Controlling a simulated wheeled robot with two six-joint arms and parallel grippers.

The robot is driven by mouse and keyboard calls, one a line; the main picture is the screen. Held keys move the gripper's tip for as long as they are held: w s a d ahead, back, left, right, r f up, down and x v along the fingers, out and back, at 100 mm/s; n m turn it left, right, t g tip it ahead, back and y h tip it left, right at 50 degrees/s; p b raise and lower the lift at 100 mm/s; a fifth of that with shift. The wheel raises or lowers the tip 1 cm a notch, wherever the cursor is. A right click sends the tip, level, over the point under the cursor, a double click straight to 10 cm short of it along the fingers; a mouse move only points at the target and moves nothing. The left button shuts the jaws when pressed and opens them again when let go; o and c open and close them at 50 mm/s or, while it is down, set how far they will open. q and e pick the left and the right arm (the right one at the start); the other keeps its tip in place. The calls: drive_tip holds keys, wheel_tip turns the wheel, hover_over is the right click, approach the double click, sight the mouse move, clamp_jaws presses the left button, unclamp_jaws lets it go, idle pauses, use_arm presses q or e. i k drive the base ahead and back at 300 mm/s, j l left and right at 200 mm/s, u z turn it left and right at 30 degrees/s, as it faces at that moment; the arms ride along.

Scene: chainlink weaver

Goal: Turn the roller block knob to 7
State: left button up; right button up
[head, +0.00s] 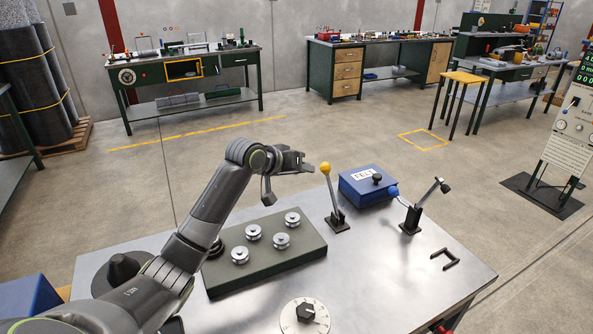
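The roller block (262,277) is a grey-green plate with several silver rollers on top, lying on the metal table. A white round dial with marks around its rim and a dark knob (307,311) in its middle lies in front of the block, near the bottom edge. The marks are too small to read, so I cannot tell the knob's setting. A dark round part (214,249) at the block's left edge is partly hidden by my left arm. My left gripper (303,161) is raised behind the block, fingers apart and empty, away from the knob. My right gripper is not in view.
A yellow-tipped lever (332,197), a blue FELT box (366,188) and a black-tipped lever (424,208) stand along the table's back. A black bracket (446,259) lies at right. The table (390,285) is clear right of the dial.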

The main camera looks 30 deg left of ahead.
sight(305, 311)
drive_tip(key=k+l, duration=0.4)
drive_tip(key=k, duration=0.2)
drive_tip(key=k+l, duration=0.45)
drive_tip(key=k, duration=0.15)
drive_tip(key=k+l, duration=0.4)
drive_tip(key=k, duration=0.2)
